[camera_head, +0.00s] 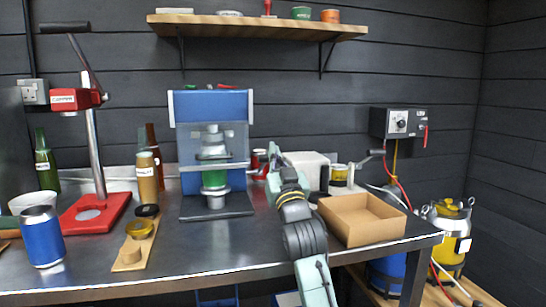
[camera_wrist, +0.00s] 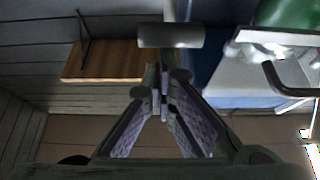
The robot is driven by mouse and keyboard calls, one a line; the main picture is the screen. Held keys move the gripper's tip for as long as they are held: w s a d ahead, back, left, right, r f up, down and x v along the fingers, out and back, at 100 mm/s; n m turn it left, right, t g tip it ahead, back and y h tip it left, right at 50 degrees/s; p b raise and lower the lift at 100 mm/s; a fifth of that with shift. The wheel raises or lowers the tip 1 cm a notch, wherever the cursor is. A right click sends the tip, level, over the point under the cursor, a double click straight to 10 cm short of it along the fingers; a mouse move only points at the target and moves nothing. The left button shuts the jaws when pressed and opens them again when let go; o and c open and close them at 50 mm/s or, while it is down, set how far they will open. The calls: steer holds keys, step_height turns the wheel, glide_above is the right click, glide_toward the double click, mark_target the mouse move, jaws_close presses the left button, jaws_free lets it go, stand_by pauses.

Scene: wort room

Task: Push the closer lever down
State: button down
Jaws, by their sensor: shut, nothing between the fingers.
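The blue closer (camera_head: 210,105) stands at the back middle of the bench, with a green can (camera_head: 214,153) inside it. It also shows in the wrist view, upside down, as a blue body (camera_wrist: 224,85) with a pale plate. My gripper (camera_head: 273,152) is at the closer's right side, shut and empty. In the wrist view my fingertips (camera_wrist: 163,72) meet just short of a dark cylindrical grip (camera_wrist: 170,36), which looks like the closer lever's handle. I cannot tell whether they touch. In the head view the lever is mostly hidden by my gripper.
A red capper stand (camera_head: 95,212), a blue can (camera_head: 42,236) and a wooden board (camera_head: 131,256) are on the left. An open cardboard box (camera_head: 361,219) is right of my arm. A wall shelf (camera_head: 258,27) runs above. The bench front between board and arm is clear.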

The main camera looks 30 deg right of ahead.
steer(key=shift+s+f+b, duration=0.15)
steer(key=shift+f+b, duration=0.3)
steer(key=shift+f, duration=0.5)
steer(key=shift+s+f+b, duration=0.1)
steer(key=shift+f+b, duration=0.35)
steer(key=shift+f, duration=0.5)
steer(key=shift+s+a+r, duration=0.1)
steer(key=shift+r, duration=0.05)
steer(key=shift+s, duration=0.1)
